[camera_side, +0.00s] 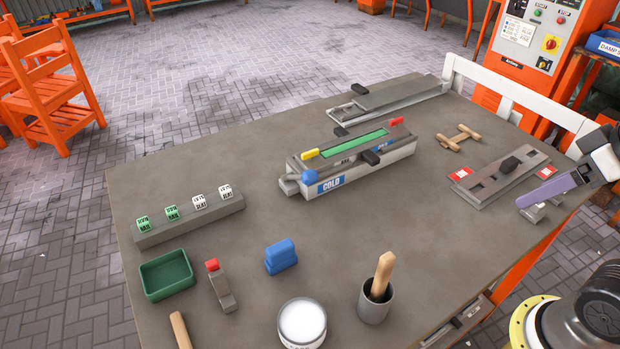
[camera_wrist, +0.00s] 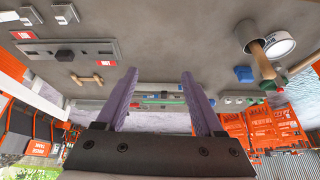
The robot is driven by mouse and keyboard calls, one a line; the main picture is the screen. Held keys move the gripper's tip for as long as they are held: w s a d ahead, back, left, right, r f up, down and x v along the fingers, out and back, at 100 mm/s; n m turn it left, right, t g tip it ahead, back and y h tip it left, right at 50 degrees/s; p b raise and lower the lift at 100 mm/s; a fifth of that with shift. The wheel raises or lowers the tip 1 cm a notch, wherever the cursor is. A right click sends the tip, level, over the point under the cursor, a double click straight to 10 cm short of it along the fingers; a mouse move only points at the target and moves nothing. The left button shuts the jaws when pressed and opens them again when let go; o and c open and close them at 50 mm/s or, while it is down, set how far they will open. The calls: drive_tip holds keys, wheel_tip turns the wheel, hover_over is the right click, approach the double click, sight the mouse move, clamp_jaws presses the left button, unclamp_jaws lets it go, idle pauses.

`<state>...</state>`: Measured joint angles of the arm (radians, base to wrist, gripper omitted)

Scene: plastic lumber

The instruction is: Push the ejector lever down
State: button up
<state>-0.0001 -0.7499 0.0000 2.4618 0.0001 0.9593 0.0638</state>
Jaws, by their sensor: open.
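The grey mould (camera_side: 350,176) stands mid-table in the side view. It has a green strip on top, a blue ball knob (camera_side: 310,177) at its near left end, a yellow-tipped lever (camera_side: 311,156) and a red-tipped lever (camera_side: 396,122). No label shows which one is the ejector lever. In the wrist view the mould (camera_wrist: 165,97) is small and far, between the fingers. My gripper (camera_side: 523,201) has purple fingers and is at the table's right edge, well away from the mould. In the wrist view my gripper (camera_wrist: 160,75) is open, with nothing between its fingers.
A slotted grey plate (camera_side: 485,187) lies near my gripper. Wooden pieces (camera_side: 458,138), a grey cup (camera_side: 375,303), a white tin (camera_side: 302,322), a blue block (camera_side: 281,257), a red-tipped grey piece (camera_side: 221,288) and a green tray (camera_side: 167,275) surround the mould.

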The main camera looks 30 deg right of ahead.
drive_tip(key=w+a+r+m, duration=0.1)
drive_tip(key=w+a+r, duration=0.1)
drive_tip(key=w+r, duration=0.7)
drive_tip(key=n+g, duration=0.2)
drive_tip(key=g, duration=0.3)
hover_over(297, 177)
drive_tip(key=s, duration=0.4)
drive_tip(key=f, duration=1.1)
drive_tip(key=shift+s+d+f, duration=0.1)
drive_tip(key=shift+d+f, duration=0.05)
drive_tip(key=shift+d, duration=0.2)
wheel_tip(297, 177, down, 14)
drive_tip(key=shift+r, duration=0.25)
clamp_jaws()
